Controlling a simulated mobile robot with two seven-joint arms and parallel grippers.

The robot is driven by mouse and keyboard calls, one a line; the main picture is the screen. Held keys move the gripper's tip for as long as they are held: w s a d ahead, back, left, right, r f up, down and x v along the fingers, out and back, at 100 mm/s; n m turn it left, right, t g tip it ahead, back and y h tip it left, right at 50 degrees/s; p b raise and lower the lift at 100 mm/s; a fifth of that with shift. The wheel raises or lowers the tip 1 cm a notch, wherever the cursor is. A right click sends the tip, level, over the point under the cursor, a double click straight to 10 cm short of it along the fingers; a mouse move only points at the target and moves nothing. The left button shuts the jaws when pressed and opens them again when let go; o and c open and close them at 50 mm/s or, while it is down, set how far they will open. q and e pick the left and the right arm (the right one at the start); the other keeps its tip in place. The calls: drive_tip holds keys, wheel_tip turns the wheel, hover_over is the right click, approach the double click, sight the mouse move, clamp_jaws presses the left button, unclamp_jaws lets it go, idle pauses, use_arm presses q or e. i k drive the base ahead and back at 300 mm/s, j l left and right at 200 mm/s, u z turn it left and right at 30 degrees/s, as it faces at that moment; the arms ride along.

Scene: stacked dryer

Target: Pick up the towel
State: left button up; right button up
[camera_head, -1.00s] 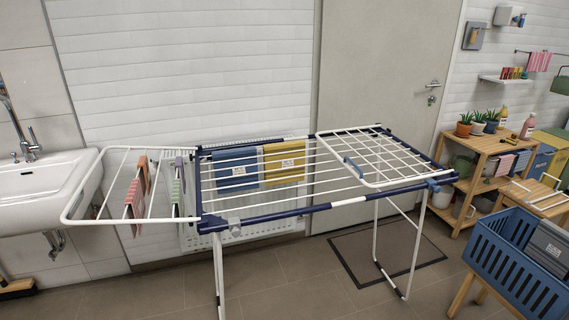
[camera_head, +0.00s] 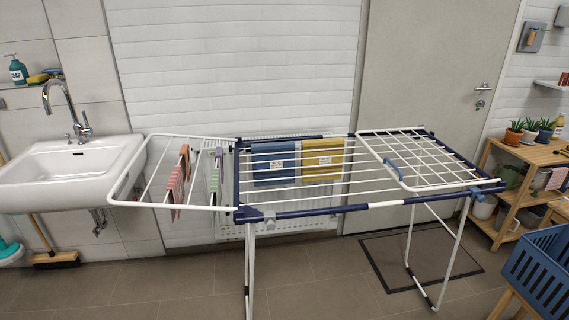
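A drying rack (camera_head: 330,208) with white bars and dark blue rails stands in the middle. A blue towel (camera_head: 273,164) and a yellow towel (camera_head: 322,160) hang side by side over its back bars, each with a pale label. On the left wing hang a reddish-orange cloth (camera_head: 177,178) and a narrow green-and-lilac cloth (camera_head: 215,175). Neither of my grippers shows in the view.
A white sink (camera_head: 70,172) is at the left, with a broom (camera_head: 55,258) below it. A blue crate (camera_head: 540,272) and a wooden shelf with plants (camera_head: 515,180) are at the right. A dark-edged mat (camera_head: 420,258) lies under the rack's right side. The floor in front is clear.

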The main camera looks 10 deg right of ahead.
sight(289, 146)
drive_tip(key=i+l, duration=0.3)
drive_tip(key=i+l+u, duration=0.15)
drive_tip(key=u, duration=0.35)
drive_tip(key=i+l+u, duration=0.2)
drive_tip(key=u, duration=0.3)
drive_tip(key=l, duration=0.1)
